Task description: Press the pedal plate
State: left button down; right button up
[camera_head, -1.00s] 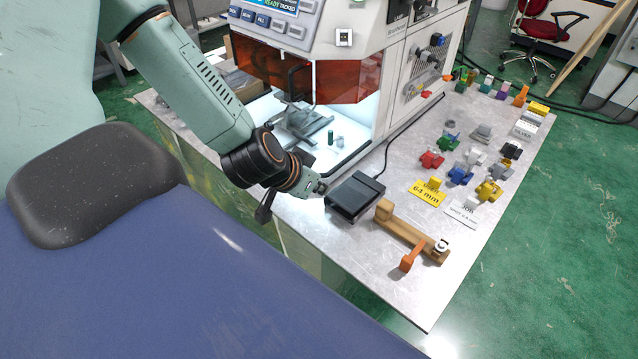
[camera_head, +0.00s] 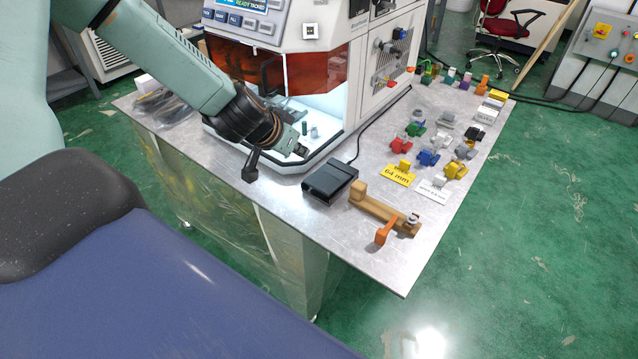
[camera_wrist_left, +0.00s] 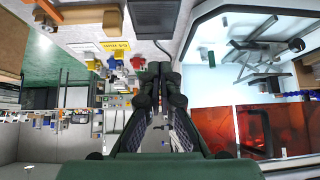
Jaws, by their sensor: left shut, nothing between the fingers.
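The black pedal plate (camera_head: 330,182) lies flat on the metal table in front of the machine, with a cable running back from it. It also shows at the top edge of the left wrist view (camera_wrist_left: 154,18). My left gripper (camera_head: 300,150) is shut and empty. It is up and left of the pedal in the head view, apart from it, near the machine's lit opening. The left wrist view shows its fingers (camera_wrist_left: 160,75) closed together. My right gripper is not in view.
The machine (camera_head: 385,70) with an orange window stands behind the pedal. A wooden bar with an orange lever (camera_head: 383,232) lies right of the pedal. Several coloured blocks and a yellow label (camera_head: 397,175) fill the right side. The table front (camera_head: 290,200) is clear.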

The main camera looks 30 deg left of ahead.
aim_at(324, 180)
pick_arm(q)
jog(key=b+x, duration=0.8)
jog(key=shift+d+f, duration=0.2)
jog(key=shift+f, duration=0.2)
jog(key=shift+w+d+f+b, duration=0.15)
jog(key=shift+w+f+b, duration=0.2)
jog(key=shift+b, duration=0.5)
jog(key=shift+w+f+b, duration=0.3)
jog(key=shift+f+b, duration=0.25)
jog(key=shift+b, duration=0.2)
notch_tip(324, 180, down, 3)
jog(key=shift+r+b, duration=0.2)
jog(key=shift+b, duration=0.85)
jog(key=shift+s+f+b, duration=0.2)
jog(key=shift+f+b, duration=0.3)
jog(key=shift+w+f, duration=0.1)
